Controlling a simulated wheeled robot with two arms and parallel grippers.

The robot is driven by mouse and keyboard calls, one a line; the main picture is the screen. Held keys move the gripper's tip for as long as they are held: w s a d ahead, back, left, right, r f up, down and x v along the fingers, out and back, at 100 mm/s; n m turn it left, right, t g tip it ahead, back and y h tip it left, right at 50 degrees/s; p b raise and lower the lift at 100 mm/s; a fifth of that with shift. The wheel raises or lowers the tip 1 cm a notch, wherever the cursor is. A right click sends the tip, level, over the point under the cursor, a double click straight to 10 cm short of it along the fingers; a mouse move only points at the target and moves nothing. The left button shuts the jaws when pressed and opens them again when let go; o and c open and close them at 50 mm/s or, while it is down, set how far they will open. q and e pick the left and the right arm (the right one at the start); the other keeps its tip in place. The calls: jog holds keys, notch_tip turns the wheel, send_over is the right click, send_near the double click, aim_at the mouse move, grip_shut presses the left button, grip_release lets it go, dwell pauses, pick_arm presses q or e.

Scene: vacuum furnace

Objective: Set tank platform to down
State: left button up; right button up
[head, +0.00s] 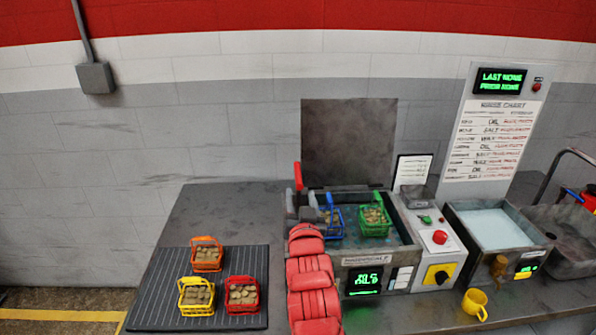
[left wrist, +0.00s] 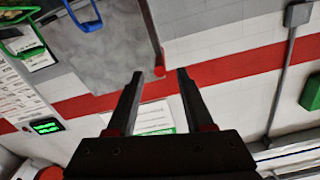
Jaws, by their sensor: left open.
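The quench tank (head: 377,262) stands in the middle of the bench, with a blue basket (head: 331,222) and a green basket (head: 374,219) inside it. A red-handled lever (head: 297,177) stands upright at the tank's left rear side. My left gripper (head: 303,199) is open and close to this lever, partly covering its lower part. In the left wrist view, a red tip (left wrist: 158,71) shows between the two open fingertips (left wrist: 159,73); I cannot tell whether they touch it. The platform itself is mostly hidden under the baskets. My right gripper is not in view.
Orange (head: 206,256), yellow (head: 196,297) and red (head: 242,295) baskets stand on a ribbed mat (head: 165,285) at the left. A dark panel (head: 348,143) rises behind the tank. A control box (head: 433,236), a water basin (head: 495,228) and a yellow mug (head: 475,303) stand at the right.

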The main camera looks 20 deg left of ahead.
aim_at(298, 175)
pick_arm(q)
jog(key=p+x, duration=0.2)
jog(key=x, duration=0.8)
grip_shut()
dwell(1.3)
